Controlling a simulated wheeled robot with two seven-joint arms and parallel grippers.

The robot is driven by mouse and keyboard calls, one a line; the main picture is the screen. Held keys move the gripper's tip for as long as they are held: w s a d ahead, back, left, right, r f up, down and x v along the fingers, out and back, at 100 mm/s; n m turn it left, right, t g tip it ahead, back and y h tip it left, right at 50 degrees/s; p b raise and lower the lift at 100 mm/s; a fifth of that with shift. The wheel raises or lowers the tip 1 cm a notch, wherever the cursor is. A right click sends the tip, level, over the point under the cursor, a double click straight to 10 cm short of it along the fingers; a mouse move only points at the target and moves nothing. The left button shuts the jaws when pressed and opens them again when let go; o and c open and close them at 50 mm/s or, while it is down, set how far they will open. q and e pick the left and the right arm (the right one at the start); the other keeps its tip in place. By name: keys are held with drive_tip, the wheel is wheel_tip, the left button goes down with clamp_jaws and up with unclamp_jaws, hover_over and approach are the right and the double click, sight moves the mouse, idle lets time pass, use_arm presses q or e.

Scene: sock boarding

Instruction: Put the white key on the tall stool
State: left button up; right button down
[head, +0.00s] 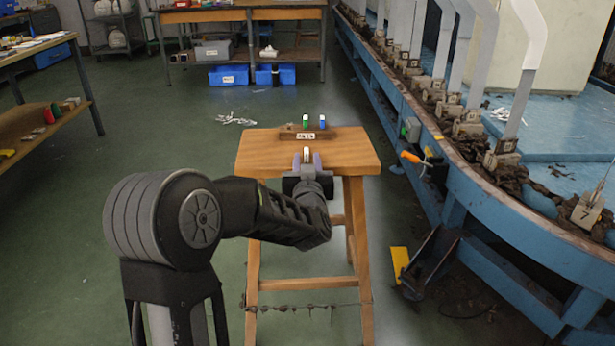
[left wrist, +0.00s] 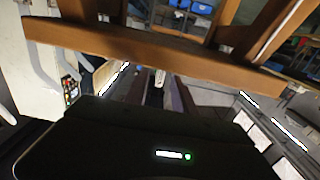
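The tall stool (head: 265,155) is wooden and stands in the middle of the head view. Its edge (left wrist: 110,45) also crosses the left wrist view. A small wooden rack (head: 343,134) with a label lies on the stool's far part. A green key (head: 306,121) and a blue key (head: 322,122) stand upright in it. My left gripper (head: 307,160) is at the stool's front edge, shut on the white key (head: 307,152). The key's pale end also shows in the left wrist view (left wrist: 160,77). Whether it touches the stool cannot be told. My right gripper is out of view.
A long blue machine frame (head: 465,190) with several upright boards runs along the right. A workbench (head: 240,14) with blue bins stands at the back. Another table (head: 35,47) is at the left.

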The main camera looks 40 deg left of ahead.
use_arm(q)
drive_tip(key=p+v, duration=0.2)
drive_tip(key=v, duration=0.9)
drive_tip(key=shift+w, duration=0.1)
drive_tip(key=s+d+f+m+g+h, duration=0.1)
drive_tip(key=d+f+g+h, duration=0.15)
drive_tip(key=d+f, duration=0.55)
drive_tip(key=s+d+f+m+g+h, duration=0.15)
drive_tip(key=d+f+h, duration=0.25)
drive_tip(key=f, duration=0.8)
drive_tip(key=s+d+f+m+g+h, duration=0.15)
drive_tip(key=d+f+h, duration=0.35)
drive_tip(key=f, duration=0.5)
drive_tip(key=s+d+f+g+h, duration=0.1)
drive_tip(key=s+d+f+g, duration=0.3)
drive_tip(key=s+d+f, duration=0.3)
drive_tip(key=s+d+f+m+g+h, duration=0.1)
drive_tip(key=s+d+f+g+h, duration=0.1)
drive_tip(key=s+d+f, duration=0.5)
drive_tip(key=s+g, duration=0.1)
drive_tip(key=s, duration=0.4)
drive_tip(key=shift+s+d+g, duration=0.15)
drive_tip(key=shift+d+g, duration=0.05)
drive_tip(key=shift+g, duration=0.15)
drive_tip(key=shift+f, duration=0.1)
